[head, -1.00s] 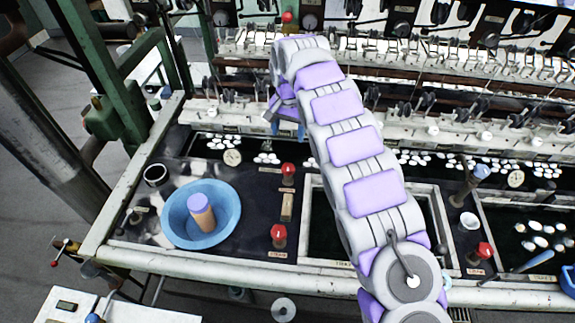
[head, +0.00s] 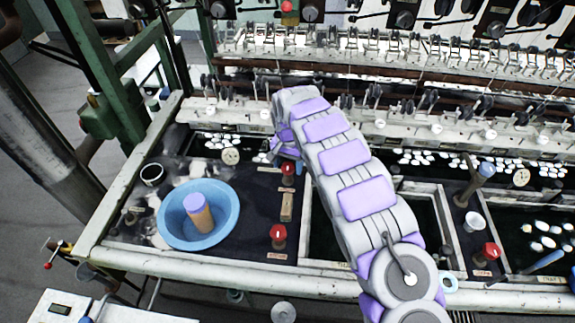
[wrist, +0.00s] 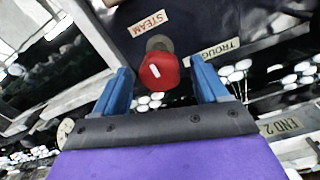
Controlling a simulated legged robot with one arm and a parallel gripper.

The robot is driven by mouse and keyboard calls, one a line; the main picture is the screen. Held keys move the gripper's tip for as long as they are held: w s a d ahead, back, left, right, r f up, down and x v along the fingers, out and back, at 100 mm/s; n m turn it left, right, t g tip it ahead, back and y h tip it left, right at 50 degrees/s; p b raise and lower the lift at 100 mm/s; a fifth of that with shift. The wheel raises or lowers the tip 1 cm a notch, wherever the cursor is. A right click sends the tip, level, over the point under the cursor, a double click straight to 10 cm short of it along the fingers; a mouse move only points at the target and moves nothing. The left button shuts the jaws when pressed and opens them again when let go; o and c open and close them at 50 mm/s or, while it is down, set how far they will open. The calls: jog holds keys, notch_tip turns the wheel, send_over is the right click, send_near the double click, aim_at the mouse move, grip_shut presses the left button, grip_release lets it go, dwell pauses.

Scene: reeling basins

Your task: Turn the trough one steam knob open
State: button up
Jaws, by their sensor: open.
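A red steam knob (wrist: 158,72) with a white mark sits on a dark panel in the wrist view. A "STEAM" label (wrist: 148,24) lies beside it, and a partly cut-off "TROUG" label (wrist: 214,54) is close by. My gripper (wrist: 164,80) is open, its blue fingers on either side of the knob with gaps showing; I cannot tell whether they reach its height. In the head view my gripper (head: 276,146) is partly hidden by my arm, just behind and above the upper red knob (head: 288,169).
Another red knob (head: 278,234) stands nearer the front edge, and one more (head: 487,252) is at the right. A blue basin (head: 228,238) holding an orange-and-purple cylinder (head: 202,217) is at the left. Reeling machinery (head: 400,60) runs along the back.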

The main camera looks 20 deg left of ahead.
jog(key=shift+c, duration=0.5)
jog(key=c, duration=1)
jog(key=shift+o, duration=0.2)
jog(key=shift+n+p, duration=0.3)
jog(key=n+p, duration=0.3)
jog(key=shift+r, duration=0.15)
jog(key=n+p, duration=0.4)
jog(key=n, duration=0.1)
jog(key=shift+n+p, duration=0.4)
jog(key=n+p, duration=0.3)
jog(key=n, duration=0.1)
jog(key=shift+w+n+p, duration=0.15)
jog(key=shift+n+p, duration=0.7)
jog(key=shift+n, duration=1.65)
